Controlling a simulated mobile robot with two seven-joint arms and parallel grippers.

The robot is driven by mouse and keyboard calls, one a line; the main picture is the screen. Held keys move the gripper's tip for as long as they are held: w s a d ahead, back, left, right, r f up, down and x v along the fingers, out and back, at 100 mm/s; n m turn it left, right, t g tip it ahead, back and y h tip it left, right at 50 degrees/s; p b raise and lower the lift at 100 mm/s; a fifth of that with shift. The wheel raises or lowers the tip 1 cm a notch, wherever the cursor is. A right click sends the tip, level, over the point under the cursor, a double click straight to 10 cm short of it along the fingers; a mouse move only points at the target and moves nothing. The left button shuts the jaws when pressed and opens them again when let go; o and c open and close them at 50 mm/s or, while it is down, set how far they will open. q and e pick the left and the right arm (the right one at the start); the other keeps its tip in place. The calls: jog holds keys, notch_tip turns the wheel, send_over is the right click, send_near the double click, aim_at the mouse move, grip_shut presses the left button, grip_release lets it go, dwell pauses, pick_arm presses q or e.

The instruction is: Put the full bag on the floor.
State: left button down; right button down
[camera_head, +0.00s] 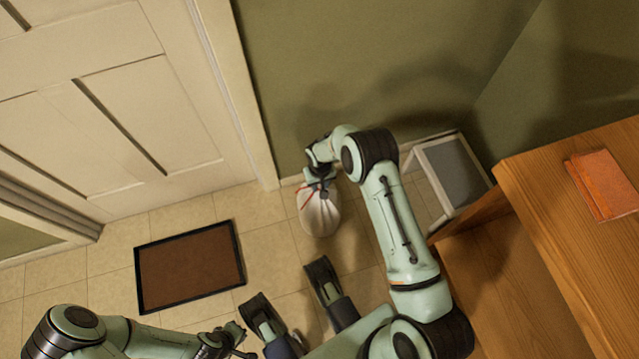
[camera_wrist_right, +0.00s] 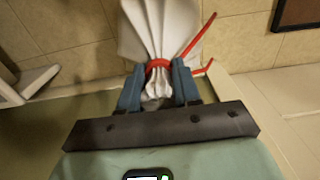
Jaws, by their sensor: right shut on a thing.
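The full bag (camera_head: 320,214) is white, with its neck gathered by a red tie. My right gripper (camera_head: 318,182) is shut on the gathered neck, and the bag hangs below it in front of the green wall. In the right wrist view the bag (camera_wrist_right: 162,30) spreads out beyond the fingers of the right gripper (camera_wrist_right: 158,85), with the red tie (camera_wrist_right: 200,40) around its neck. I cannot tell whether the bag's bottom touches the floor (camera_head: 275,235). My left gripper (camera_head: 235,340) is low in the head view, away from the bag; its jaws are not clear.
A brown mat with a dark rim (camera_head: 140,297) lies on the tiles left of the bag, before a white door (camera_head: 120,120). A white open bin or frame (camera_head: 432,180) stands right of the bag by the wall. A wooden table (camera_head: 540,190) with an orange book (camera_head: 602,184) is at right.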

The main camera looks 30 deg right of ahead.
dwell(0.4)
jog(key=c, duration=0.8)
grip_release()
